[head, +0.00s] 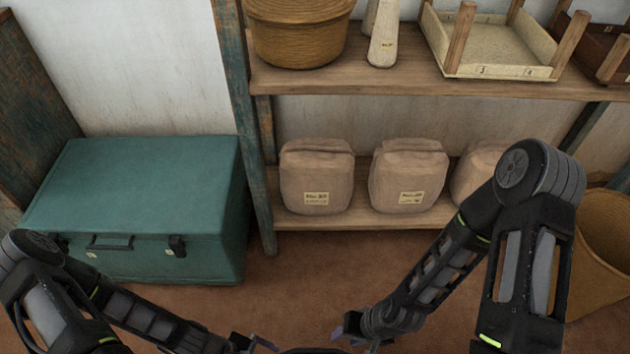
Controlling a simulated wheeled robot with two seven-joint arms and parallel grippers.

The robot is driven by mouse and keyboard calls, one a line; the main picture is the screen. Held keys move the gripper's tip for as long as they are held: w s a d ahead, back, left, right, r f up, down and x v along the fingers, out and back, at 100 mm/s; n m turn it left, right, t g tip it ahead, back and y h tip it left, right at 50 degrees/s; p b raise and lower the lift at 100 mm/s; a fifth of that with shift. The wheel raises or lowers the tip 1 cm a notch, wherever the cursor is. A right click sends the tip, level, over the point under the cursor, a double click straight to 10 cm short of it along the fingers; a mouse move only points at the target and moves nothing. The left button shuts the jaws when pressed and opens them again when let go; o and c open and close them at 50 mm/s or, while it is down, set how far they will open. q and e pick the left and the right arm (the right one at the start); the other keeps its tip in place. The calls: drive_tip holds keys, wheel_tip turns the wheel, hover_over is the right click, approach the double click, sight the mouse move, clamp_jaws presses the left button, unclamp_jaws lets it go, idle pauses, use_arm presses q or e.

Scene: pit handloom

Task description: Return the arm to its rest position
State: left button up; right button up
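My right arm comes in from the right and bends down to the bottom middle. My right gripper (346,334) is at the bottom edge, low in front of the shelf. Its fingers are small and partly cut off, so its opening is unclear. My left arm comes in from the lower left. My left gripper (256,343) is at the bottom edge, a short way left of the right one, and is also partly cut off. I see no object in either gripper.
A green chest (140,200) stands on the floor at left. A wooden shelf (400,90) holds a basket (298,35), a tray (490,50) and, below, several cloth sacks (317,177). A tan bin (602,245) stands at right. The brown floor (300,280) between my arms is clear.

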use_arm(q)
drive_tip(key=w+d+r+m+t+y, duration=0.1)
drive_tip(key=w+d+r+m+y, duration=0.1)
drive_tip(key=w+d+r+m, duration=0.7)
wheel_tip(320, 180, up, 17)
drive_tip(key=s+a+m+p, duration=0.2)
drive_tip(key=p, duration=1.6)
drive_tip(key=shift+s+a, duration=0.2)
drive_tip(key=shift+s, duration=0.15)
drive_tip(key=shift+f, duration=0.15)
